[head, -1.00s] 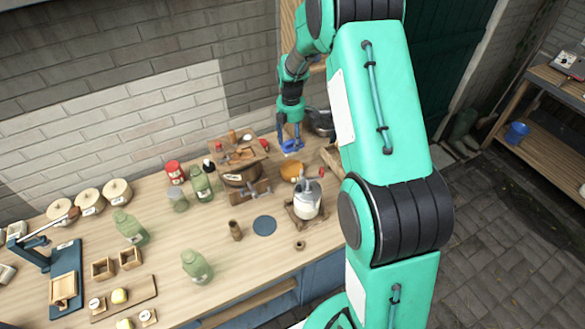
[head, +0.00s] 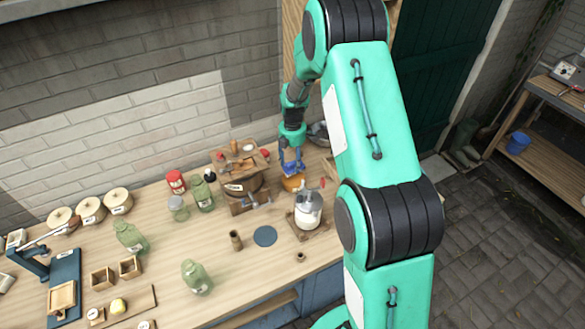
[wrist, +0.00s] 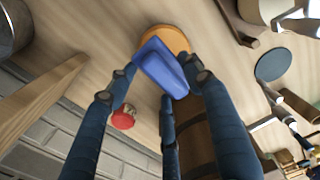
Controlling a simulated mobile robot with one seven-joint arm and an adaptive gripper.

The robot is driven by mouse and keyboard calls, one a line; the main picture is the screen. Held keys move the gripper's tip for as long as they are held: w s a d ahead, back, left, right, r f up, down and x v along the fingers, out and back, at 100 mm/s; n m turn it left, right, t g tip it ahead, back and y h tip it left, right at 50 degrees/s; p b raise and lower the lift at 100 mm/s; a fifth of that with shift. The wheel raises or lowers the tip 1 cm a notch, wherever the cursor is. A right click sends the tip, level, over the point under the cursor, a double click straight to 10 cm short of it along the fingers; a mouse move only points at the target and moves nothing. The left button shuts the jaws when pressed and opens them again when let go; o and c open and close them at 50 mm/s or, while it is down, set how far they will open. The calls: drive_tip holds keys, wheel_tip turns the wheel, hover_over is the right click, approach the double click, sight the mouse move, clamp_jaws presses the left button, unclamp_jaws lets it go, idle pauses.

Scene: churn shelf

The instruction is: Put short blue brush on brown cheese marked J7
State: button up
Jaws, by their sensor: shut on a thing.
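My gripper (head: 292,167) is shut on the short blue brush (wrist: 160,66); its fingers are on both sides of it in the wrist view. An orange-brown round thing (head: 293,184), which looks like the brown cheese, lies on the bench just below the gripper in the head view. In the wrist view its orange edge (wrist: 173,37) shows behind the brush, which covers part of it. No J7 mark can be read. I cannot tell whether the brush touches it.
A wooden barrel churn (head: 243,183) stands left of the gripper. A white jar with a crank (head: 308,213) stands in front. A red-topped jar (wrist: 123,120) shows in the wrist view. Three labelled round pieces (head: 90,209) sit at the left.

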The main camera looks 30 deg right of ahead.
sight(292, 167)
drive_tip(key=shift+f, duration=1.8)
drive_tip(key=shift+f, duration=0.15)
drive_tip(key=o, duration=1.2)
wheel_tip(292, 167, up, 12)
drive_tip(key=shift+r, duration=0.15)
